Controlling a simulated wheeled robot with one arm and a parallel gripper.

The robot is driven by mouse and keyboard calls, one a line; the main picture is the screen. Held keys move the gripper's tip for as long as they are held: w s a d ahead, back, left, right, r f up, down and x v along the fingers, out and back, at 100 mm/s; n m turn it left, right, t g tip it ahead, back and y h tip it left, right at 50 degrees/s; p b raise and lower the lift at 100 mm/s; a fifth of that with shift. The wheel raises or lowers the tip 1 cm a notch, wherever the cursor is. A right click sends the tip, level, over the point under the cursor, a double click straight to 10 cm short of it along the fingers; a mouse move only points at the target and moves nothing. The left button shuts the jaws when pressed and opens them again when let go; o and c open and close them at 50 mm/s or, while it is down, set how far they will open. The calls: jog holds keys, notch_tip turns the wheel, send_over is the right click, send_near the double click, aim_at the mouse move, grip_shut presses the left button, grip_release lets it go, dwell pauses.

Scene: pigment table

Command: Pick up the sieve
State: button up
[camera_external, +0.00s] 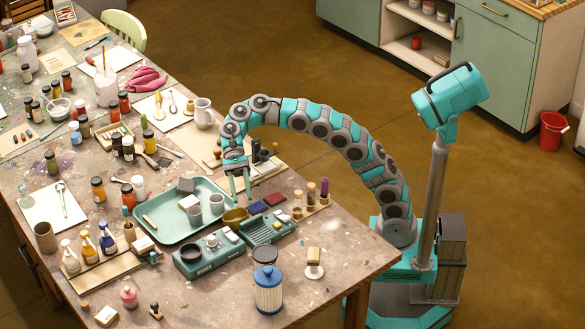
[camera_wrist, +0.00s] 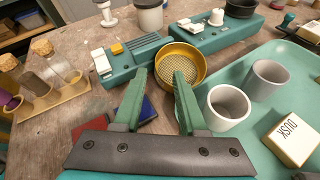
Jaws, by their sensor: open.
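The sieve is a small round brass-coloured pan with a mesh floor. In the external view the sieve (camera_external: 235,216) sits at the right end of the teal tray (camera_external: 160,238), close to the green devices. In the wrist view the sieve (camera_wrist: 181,66) is just beyond my fingertips, its mesh facing up. My gripper (camera_wrist: 158,78) has its two green fingers apart with nothing between them. In the external view my gripper (camera_external: 240,190) points down above the table near the sieve. Whether a fingertip touches the sieve's rim is unclear.
Grey cups (camera_wrist: 228,107) and a block marked DUSK (camera_wrist: 292,138) are on the tray right of the sieve. A green device with white keys (camera_wrist: 130,62) stands left of it. Corked vials (camera_wrist: 50,65) stand farther left. Red and blue pads (camera_external: 266,204) lie nearby.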

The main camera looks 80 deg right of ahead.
jog(key=x, duration=0.2)
jog(key=p+x, duration=0.1)
jog(key=x, duration=0.1)
jog(key=shift+s+a+f, duration=0.1)
jog(key=shift+s+a, duration=0.05)
jog(key=shift+s, duration=0.3)
jog(key=shift+a+f, duration=0.25)
jog(key=shift+a, duration=0.05)
grip_shut()
dwell(0.9)
